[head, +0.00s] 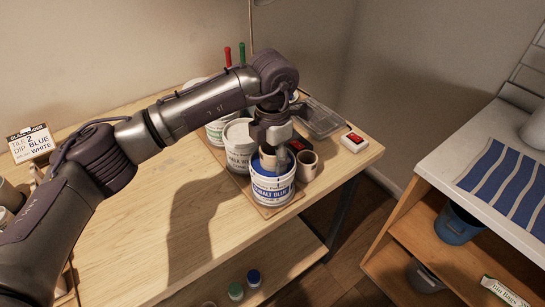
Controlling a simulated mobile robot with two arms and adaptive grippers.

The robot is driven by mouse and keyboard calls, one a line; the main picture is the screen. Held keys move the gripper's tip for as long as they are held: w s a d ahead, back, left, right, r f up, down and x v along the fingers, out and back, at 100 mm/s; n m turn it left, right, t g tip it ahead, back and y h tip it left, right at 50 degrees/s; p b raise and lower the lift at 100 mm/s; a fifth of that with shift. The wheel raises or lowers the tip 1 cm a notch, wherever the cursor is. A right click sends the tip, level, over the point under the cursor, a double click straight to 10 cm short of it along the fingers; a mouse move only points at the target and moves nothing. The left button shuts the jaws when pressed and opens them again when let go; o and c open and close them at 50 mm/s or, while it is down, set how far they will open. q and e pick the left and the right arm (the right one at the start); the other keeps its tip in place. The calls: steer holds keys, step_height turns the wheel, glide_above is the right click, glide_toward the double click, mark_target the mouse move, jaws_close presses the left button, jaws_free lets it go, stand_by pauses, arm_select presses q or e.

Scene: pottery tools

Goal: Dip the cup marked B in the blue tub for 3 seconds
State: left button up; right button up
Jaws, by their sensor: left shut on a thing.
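The blue tub (272,192) is a white tub with a blue "COBALT BLUE" label, standing near the front right of the wooden table. My left gripper (272,147) points down over its mouth and is shut on a beige cup (267,161). The held cup is at the tub's opening, with its lower part hidden by the rim. I cannot tell how deep it sits or read a mark on it. A second beige cup (307,165) stands upright just right of the tub, with no readable letter. My right gripper is not in view.
White tubs (238,145) stand behind and left of the blue tub. A grey tray (320,118) and a small box with a red display (353,142) lie to the right. A card (31,143) reads "TILE 2 DIP BLUE WHITE". The table's middle is clear.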

arm_select(q)
steer(key=shift+r, duration=0.15)
steer(key=shift+r+p, duration=0.45)
steer(key=shift+r, duration=0.35)
steer(key=shift+r+p, duration=0.85)
steer(key=shift+r, duration=1.1)
